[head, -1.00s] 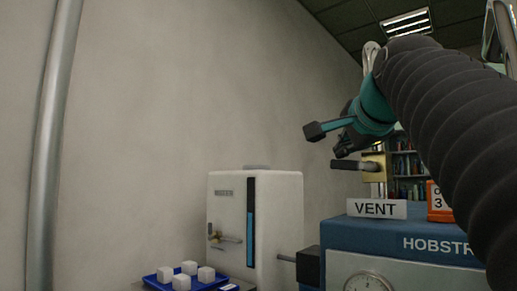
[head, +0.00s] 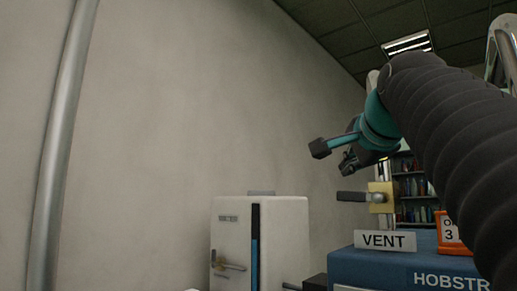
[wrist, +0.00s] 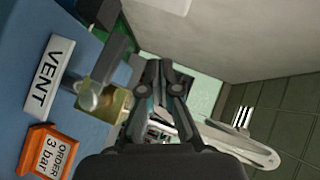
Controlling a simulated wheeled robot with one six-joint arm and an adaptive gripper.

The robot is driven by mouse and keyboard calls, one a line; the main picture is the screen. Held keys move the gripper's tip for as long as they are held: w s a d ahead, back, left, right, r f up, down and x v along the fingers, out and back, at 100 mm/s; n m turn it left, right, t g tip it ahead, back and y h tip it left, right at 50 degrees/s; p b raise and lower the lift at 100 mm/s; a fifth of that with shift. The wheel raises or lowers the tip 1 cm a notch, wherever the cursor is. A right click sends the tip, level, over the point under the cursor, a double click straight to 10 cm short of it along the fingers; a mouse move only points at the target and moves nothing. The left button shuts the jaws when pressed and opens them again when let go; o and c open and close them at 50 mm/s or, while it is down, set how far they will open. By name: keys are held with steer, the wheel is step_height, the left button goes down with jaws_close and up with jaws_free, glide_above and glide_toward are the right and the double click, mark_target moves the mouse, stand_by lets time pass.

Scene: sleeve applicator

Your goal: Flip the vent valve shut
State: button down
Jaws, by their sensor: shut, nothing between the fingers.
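The vent valve has a brass block (head: 381,198) on a post above the blue machine, behind the VENT sign (head: 386,241). Its dark lever (head: 353,197) lies level in the head view and points left from the block. My gripper (head: 346,162) is shut and empty, a little above the lever and apart from it in that view. In the wrist view my gripper (wrist: 164,78) shows its two dark fingers close together, with the brass block (wrist: 102,101) and dark lever (wrist: 108,70) to their left. My gripper hides part of what lies behind it.
The blue HOBSTR… machine (head: 350,266) fills the lower right. An orange order sign (head: 449,230) stands on it, right of the VENT sign. A white cabinet (head: 288,240) with a blue gauge strip stands to the left. A bookshelf (head: 415,190) is behind. Space left of the lever looks clear.

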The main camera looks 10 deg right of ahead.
steer(key=s+a+r, duration=0.4)
steer(key=a+r, duration=0.1)
steer(key=r, duration=0.3)
steer(key=shift+s+r, duration=0.15)
steer(key=shift+s, duration=0.25)
steer(key=shift+a, duration=0.1)
stand_by(0.7)
